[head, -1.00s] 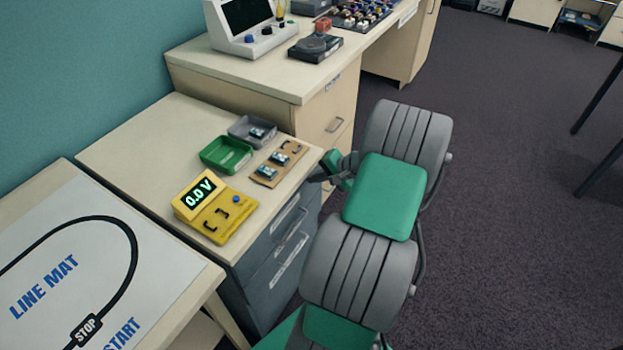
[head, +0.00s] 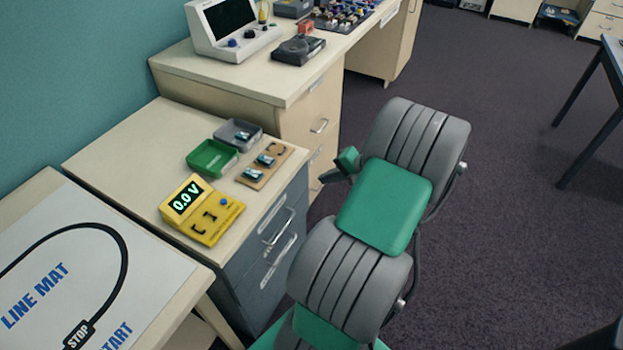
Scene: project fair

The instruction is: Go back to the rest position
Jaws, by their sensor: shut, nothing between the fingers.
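My arm stretches up the middle of the head view, grey and green, to the right of the low drawer cabinet. My gripper (head: 334,177) shows as a small dark part behind the arm's upper links, beside the cabinet's right edge and apart from the things on it. Much of it is hidden by the arm. It is shut with nothing held.
The low cabinet (head: 125,140) bears a yellow meter (head: 202,209) reading 0.0 V, a green tray (head: 212,158), a grey tray (head: 238,134) and a wooden board (head: 251,182) with small parts. A line mat (head: 110,265) lies at lower left. A dark-legged table (head: 590,115) stands right. Carpet (head: 510,240) between is clear.

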